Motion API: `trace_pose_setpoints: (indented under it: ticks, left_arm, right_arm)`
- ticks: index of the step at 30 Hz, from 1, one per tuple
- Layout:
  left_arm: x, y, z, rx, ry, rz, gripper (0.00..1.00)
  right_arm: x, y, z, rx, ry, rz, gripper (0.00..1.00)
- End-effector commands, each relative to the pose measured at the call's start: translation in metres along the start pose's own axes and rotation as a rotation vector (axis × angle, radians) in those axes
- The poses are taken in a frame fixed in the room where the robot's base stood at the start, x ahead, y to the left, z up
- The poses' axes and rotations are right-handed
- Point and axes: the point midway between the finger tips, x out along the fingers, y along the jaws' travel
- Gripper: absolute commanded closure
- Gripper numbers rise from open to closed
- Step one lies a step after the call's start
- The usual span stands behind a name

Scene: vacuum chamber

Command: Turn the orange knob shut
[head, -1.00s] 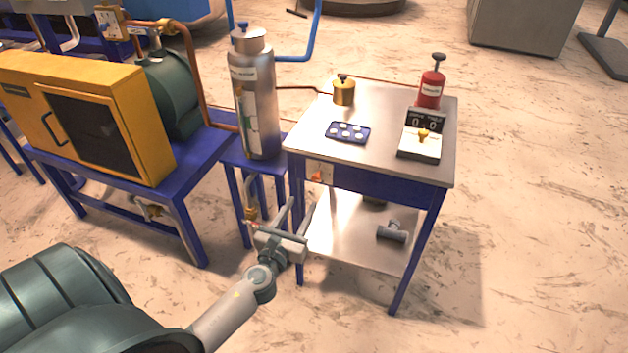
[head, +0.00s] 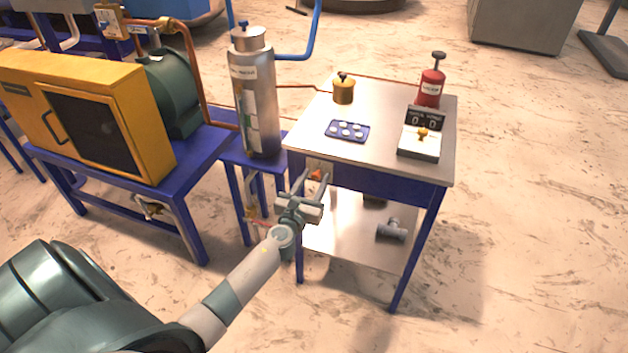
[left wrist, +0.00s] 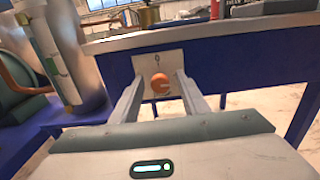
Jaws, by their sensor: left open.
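The orange knob (head: 316,174) is on a pale plate on the blue front of the metal-topped table. In the left wrist view the round orange knob (left wrist: 160,82) shows in the middle of the plate (left wrist: 150,62), below a small mark. My left gripper (head: 312,184) is open in front of the plate. In the left wrist view its two fingers (left wrist: 161,82) appear on either side of the knob, with gaps on both sides. I cannot tell how far the fingertips reach along the knob. My right gripper is in neither view.
The tabletop (head: 385,110) holds a red bottle (head: 431,88), a brass container (head: 344,92), a blue tray (head: 347,131) and a display box (head: 420,148). A steel cylinder (head: 255,95) stands left of the table. A grey pipe fitting (head: 391,230) lies on the lower shelf.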

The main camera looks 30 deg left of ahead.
Motion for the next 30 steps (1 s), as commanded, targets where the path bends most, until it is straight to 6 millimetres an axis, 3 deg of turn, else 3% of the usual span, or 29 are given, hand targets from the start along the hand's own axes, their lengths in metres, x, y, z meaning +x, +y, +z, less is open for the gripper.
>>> trace_pose_setpoints:
  ticks: [4,9,20,30]
  left_arm:
    - [0.0,0.0,0.0,0.0,0.0,0.0,0.61]
    - [0.0,0.0,0.0,0.0,0.0,0.0,0.99]
    - [-0.001,0.0,-0.001,-0.027,0.0,0.0,0.99]
    - [-0.001,0.0,-0.002,-0.192,0.0,-0.001,0.99]
  right_arm:
    - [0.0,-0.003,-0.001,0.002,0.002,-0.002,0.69]
    - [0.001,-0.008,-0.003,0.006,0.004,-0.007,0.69]
    - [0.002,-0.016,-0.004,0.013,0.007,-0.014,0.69]
    - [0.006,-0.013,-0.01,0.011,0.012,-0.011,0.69]
